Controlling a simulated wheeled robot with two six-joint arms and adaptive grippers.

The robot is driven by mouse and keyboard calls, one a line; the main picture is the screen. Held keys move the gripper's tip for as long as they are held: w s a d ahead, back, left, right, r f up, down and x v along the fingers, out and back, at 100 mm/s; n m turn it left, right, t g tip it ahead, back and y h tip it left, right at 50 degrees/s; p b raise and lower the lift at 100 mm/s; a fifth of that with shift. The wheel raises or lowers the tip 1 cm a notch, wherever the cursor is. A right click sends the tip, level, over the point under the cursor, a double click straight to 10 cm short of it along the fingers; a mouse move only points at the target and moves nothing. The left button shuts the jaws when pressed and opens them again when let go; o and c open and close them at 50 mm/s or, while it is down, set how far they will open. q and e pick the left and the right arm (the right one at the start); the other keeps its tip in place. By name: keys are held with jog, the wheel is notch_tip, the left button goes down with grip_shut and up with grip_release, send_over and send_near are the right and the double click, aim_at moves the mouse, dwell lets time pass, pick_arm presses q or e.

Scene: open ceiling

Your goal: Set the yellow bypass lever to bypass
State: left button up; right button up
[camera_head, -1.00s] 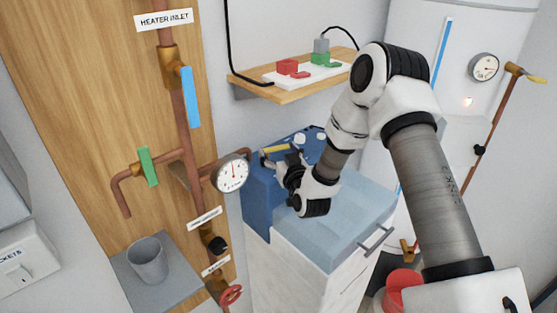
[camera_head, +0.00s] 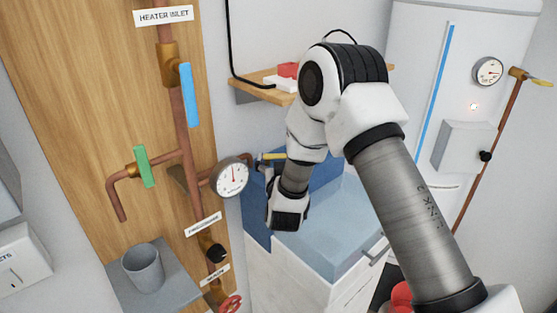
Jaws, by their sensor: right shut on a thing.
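The yellow bypass lever (camera_head: 274,156) is a short bar at the top of the blue cabinet unit (camera_head: 322,172), beside the round pressure gauge. It lies roughly level across the picture. My right gripper (camera_head: 267,168) is at the lever's left part and is shut on it. The gauge's edge and my own wrist partly hide the fingers and the lever's mount. My left gripper is not in view.
A pressure gauge (camera_head: 231,177) on copper pipe stands just left of my right gripper. A wooden shelf (camera_head: 258,78) with a power strip is above. A grey cup (camera_head: 143,267) stands on a ledge at lower left. The white tank (camera_head: 411,40) stands at right.

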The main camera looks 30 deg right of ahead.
jog(key=o, duration=1.5)
jog(key=shift+w+r, duration=0.1)
jog(key=v, duration=1.2)
